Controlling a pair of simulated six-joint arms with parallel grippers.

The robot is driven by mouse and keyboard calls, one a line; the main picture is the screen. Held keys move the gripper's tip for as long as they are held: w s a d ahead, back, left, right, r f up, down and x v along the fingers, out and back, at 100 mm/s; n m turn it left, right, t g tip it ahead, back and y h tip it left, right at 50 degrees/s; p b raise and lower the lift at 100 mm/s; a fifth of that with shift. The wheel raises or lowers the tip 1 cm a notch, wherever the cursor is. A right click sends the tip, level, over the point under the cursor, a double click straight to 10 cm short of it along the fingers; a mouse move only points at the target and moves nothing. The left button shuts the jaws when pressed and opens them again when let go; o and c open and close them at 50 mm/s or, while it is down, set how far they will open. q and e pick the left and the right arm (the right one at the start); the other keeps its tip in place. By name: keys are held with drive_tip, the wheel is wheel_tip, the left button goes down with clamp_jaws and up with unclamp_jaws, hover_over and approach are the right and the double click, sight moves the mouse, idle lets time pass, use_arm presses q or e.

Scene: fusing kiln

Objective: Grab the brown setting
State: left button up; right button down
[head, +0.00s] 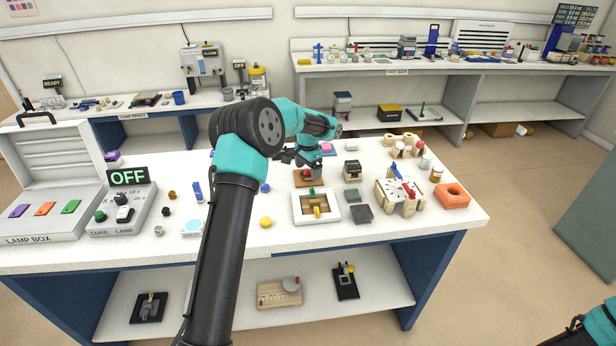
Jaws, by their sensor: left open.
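A small brown piece (172,195), which looks like the brown setting, stands on the white worktable left of my left arm. My left gripper (300,163) is open, above a brown block (302,179) with a small red-topped part (317,173) on it. It is well to the right of the small brown piece and apart from it. The gap between its fingers is small in view, and I cannot tell whether it touches the red-topped part. Only a bit of my right arm shows at the bottom right corner; its gripper is not in view.
A dark knob-like piece (166,212) stands near the brown one. The lamp box (48,236) and a lamp control with an OFF sign (128,177) are at left. A white framed tray (332,207), a wooden jig (385,190) and an orange block (452,195) stand to the right.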

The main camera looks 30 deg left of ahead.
use_arm(q)
drive_tip(key=shift+f, duration=0.6)
drive_tip(key=shift+c, duration=0.5)
drive_tip(key=c, duration=0.7)
drive_tip(key=shift+r, duration=0.1)
wheel_tip(320, 180, up, 10)
drive_tip(key=shift+f, duration=0.1)
